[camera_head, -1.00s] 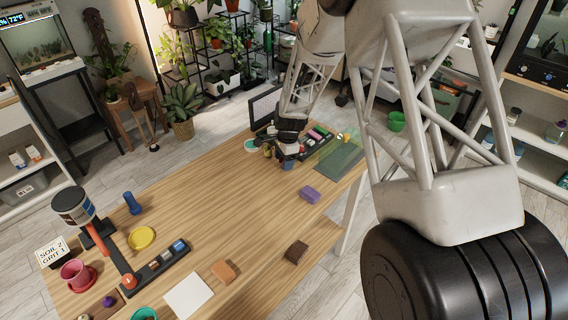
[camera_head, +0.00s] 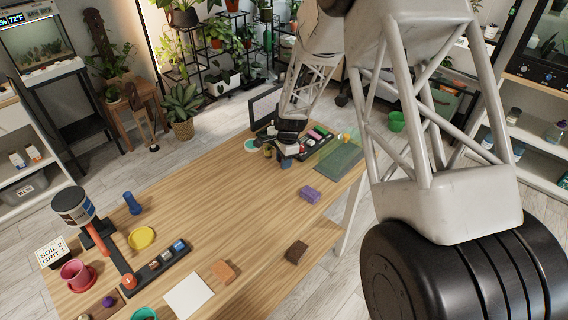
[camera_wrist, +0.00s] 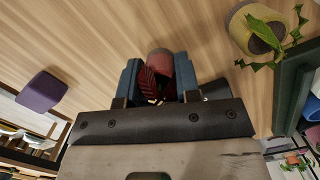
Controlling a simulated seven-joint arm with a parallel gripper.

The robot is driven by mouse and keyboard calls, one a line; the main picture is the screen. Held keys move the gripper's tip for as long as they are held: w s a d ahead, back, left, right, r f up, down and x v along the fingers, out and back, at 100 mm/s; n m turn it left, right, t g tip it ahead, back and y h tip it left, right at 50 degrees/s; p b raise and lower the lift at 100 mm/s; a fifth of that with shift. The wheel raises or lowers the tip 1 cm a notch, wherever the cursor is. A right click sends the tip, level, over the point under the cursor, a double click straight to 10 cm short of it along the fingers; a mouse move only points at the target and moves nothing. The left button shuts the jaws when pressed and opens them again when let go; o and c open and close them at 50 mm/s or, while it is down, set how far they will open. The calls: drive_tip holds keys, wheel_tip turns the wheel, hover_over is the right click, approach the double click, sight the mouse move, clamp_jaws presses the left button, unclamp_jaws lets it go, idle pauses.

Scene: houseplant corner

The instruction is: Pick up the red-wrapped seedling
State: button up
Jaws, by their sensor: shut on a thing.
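My gripper (camera_wrist: 158,84) has its two blue fingers closed around a dark red, striped thing, which appears to be the red-wrapped seedling (camera_wrist: 160,62). A rounded, dull red part shows just beyond the fingertips; the rest is hidden between the fingers and in shadow. In the head view my gripper (camera_head: 285,160) is over the far end of the wooden table, and the seedling cannot be made out there. Whether it is clear of the table top cannot be told.
An olive-yellow pot with a leafy plant (camera_wrist: 258,32) stands close beside my gripper. A purple block (camera_head: 310,195) lies nearer, with a green mat (camera_head: 340,158) to the right. A dark tray (camera_head: 316,137) with several items lies behind. The table's middle (camera_head: 225,200) is clear.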

drive_tip(key=shift+r, duration=0.2)
drive_tip(key=shift+r, duration=0.5)
drive_tip(key=shift+s+d+r, duration=0.1)
drive_tip(key=shift+s+r, duration=0.15)
drive_tip(key=shift+r, duration=0.3)
drive_tip(key=shift+s+r, duration=0.2)
drive_tip(key=shift+r, duration=0.35)
drive_tip(key=s+d, duration=0.1)
drive_tip(key=s, duration=0.4)
drive_tip(key=s+d+r, duration=0.1)
drive_tip(key=s, duration=0.8)
drive_tip(key=shift+s+d+r, duration=0.2)
drive_tip(key=shift+s+d, duration=0.2)
drive_tip(key=w+a, duration=0.2)
drive_tip(key=w, duration=0.3)
drive_tip(key=w+a+r, duration=0.1)
drive_tip(key=w+a, duration=0.1)
drive_tip(key=w, duration=0.3)
drive_tip(key=w+a, duration=0.2)
drive_tip(key=w, duration=0.2)
drive_tip(key=shift+w+a+r, duration=0.15)
drive_tip(key=shift+w+a, duration=0.25)
drive_tip(key=w+a, duration=0.2)
drive_tip(key=w, duration=0.2)
drive_tip(key=w+a, duration=0.3)
drive_tip(key=w, duration=0.1)
drive_tip(key=w+a, duration=0.3)
drive_tip(key=w, duration=0.2)
drive_tip(key=shift+a+r, duration=0.1)
drive_tip(key=shift+r, duration=0.3)
